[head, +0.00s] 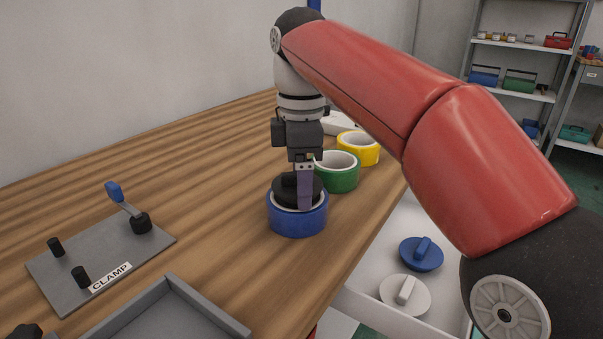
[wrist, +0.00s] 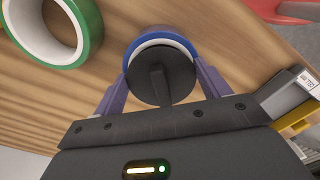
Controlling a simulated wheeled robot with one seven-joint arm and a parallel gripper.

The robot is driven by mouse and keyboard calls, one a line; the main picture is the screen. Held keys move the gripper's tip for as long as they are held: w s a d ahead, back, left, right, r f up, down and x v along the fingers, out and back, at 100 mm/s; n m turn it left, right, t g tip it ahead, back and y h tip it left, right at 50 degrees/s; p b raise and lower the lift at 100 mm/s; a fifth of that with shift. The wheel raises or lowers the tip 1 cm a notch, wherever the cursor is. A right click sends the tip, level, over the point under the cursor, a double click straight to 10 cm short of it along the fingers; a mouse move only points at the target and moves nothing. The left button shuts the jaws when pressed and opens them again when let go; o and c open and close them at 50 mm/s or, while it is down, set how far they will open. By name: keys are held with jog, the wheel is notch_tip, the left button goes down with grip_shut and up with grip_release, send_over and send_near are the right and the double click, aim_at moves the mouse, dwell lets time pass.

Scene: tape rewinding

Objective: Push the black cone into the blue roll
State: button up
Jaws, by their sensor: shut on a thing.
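The blue roll (head: 297,224) stands flat on the wooden table, its pale inner ring showing around the black cone. The black cone (head: 284,191) sits over the roll's opening, its round plate and upright handle on top; how deep it reaches inside is hidden. My gripper (head: 300,197) points down with its purple fingers at opposite sides of the cone's plate, shut on it. In the wrist view the black cone (wrist: 175,82) lies between the fingertips, with the blue roll (wrist: 160,36) just beyond it.
A green roll (head: 340,178) and a yellow roll (head: 360,152) stand behind to the right. A white drawer (head: 366,310) holds a blue cone (head: 418,256) and a white cone (head: 392,298). A grey clamp plate (head: 60,268) and grey tray (head: 165,318) lie front left.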

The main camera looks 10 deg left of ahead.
jog(key=shift+f, duration=0.65)
dwell(0.3)
jog(key=o, duration=1)
jog(key=shift+f, duration=0.1)
jog(key=shift+o, duration=0.2)
notch_tip(320, 180, up, 3)
jog(key=p, duration=0.2)
jog(key=shift+p, duration=0.3)
jog(key=shift+r, duration=2.2)
jog(key=shift+s, duration=0.1)
